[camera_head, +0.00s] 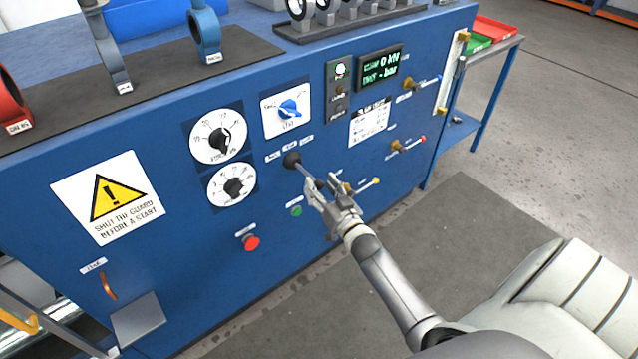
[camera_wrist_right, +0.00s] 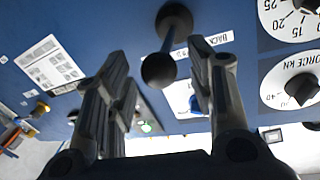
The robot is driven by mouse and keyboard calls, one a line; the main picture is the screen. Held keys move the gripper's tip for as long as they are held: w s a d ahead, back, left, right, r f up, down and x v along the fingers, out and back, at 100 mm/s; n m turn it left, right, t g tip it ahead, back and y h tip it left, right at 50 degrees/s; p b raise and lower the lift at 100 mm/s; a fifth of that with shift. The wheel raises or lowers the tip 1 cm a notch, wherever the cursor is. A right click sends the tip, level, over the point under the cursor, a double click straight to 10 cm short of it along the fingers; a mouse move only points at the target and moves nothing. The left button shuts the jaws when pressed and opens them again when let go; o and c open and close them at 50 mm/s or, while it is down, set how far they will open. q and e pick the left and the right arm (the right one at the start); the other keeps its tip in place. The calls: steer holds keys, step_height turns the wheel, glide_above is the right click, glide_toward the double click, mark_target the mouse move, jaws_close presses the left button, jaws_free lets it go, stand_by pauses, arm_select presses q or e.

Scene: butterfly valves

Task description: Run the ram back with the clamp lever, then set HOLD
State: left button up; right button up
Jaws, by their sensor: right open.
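The clamp lever stands out from the blue panel, with a round black base (camera_head: 291,159) and a thin metal rod. In the right wrist view its black ball knob (camera_wrist_right: 158,70) hangs between the fingers, with gaps on both sides. A label reading BACK (camera_wrist_right: 210,40) is beside the lever base; small labels (camera_head: 290,147) sit above it in the head view. My right gripper (camera_head: 318,190) is open around the knob's end of the lever, not closed on it; it also shows in the wrist view (camera_wrist_right: 160,75). The left gripper is out of view.
Two white dials (camera_head: 218,136), a blue selector (camera_head: 289,108) and a dark display (camera_head: 381,67) reading 0 kN surround the lever. A red button (camera_head: 251,242) and green button (camera_head: 296,211) sit below. Brass valves (camera_head: 397,146) are to the right. Butterfly valves (camera_head: 205,30) stand on top.

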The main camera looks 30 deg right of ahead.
steer(key=shift+w+d, duration=0.1)
steer(key=shift+w, duration=0.7)
jaws_close()
